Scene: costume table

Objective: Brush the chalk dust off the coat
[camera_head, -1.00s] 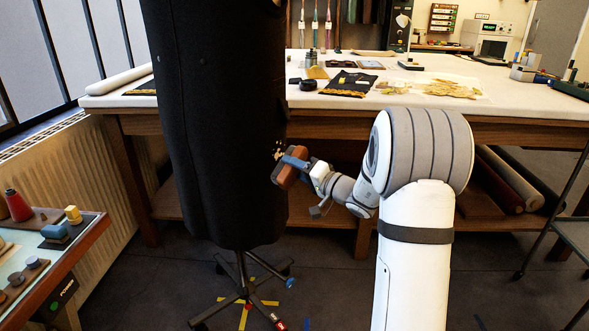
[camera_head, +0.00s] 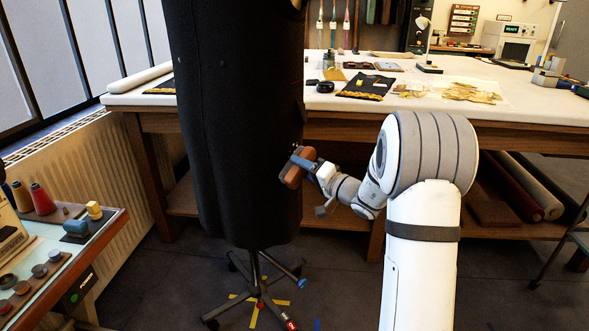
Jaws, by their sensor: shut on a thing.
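The black coat (camera_head: 235,120) hangs upright on a wheeled stand at centre left, its top cut off by the frame. My gripper (camera_head: 304,162) is shut on a brown brush (camera_head: 295,170) with blue-grey fingers across it. The brush is tilted and overlaps the coat's right edge in its lower half. I cannot tell whether its bristles, which face away from me, touch the cloth. No clear chalk dust shows on the coat now; the patch behind the brush is hidden.
A long worktable (camera_head: 350,103) with cloth pieces and tools runs behind the coat. A side table (camera_head: 78,254) with thread spools (camera_head: 42,199) stands at the left. The stand's wheeled base (camera_head: 262,300) is on the floor over yellow tape.

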